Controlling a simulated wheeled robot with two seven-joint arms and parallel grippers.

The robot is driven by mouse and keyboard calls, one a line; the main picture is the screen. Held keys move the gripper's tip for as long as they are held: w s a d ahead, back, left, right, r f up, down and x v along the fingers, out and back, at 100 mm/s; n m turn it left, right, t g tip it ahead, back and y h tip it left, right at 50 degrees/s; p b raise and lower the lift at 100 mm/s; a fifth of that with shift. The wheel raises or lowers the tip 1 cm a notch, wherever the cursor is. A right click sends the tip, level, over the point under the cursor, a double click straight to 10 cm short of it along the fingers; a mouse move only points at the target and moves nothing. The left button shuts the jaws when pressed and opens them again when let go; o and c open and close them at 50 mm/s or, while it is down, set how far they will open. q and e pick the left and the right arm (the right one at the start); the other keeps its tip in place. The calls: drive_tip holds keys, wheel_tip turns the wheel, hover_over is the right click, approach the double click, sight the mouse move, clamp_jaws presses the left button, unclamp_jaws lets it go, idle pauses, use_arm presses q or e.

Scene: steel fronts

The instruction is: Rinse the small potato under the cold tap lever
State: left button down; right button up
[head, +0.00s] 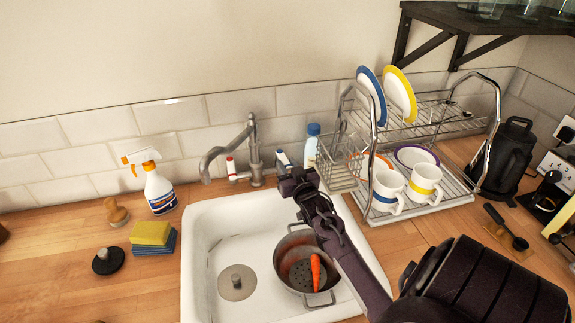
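The tap (253,155) stands behind the white sink (215,215), its spout bent to the left. Its red-marked lever (231,168) is on the left. A small white and blue piece, apparently the cold lever (282,157), shows on the right side, just behind the tip of my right gripper (286,172). I cannot tell whether the gripper touches it or how its fingers stand. A metal pot or colander (280,262) in the sink holds a carrot (315,270). I see no potato. My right arm hides part of the sink. My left gripper is out of view.
A dish rack (437,200) with plates and mugs stands right of the sink, near my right arm. A bottle (312,145) stands behind the gripper. A spray bottle (158,190), brush (116,212) and sponges (150,233) stand left. The front left counter is mostly clear.

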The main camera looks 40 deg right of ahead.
drive_tip(key=o, duration=0.3)
drive_tip(key=shift+o, duration=0.2)
drive_tip(key=shift+s+a+f, duration=0.1)
drive_tip(key=shift+s+a, duration=0.05)
drive_tip(key=shift+s, duration=0.2)
drive_tip(key=b+v, duration=0.2)
drive_tip(key=v, duration=0.5)
drive_tip(key=shift+c, duration=0.3)
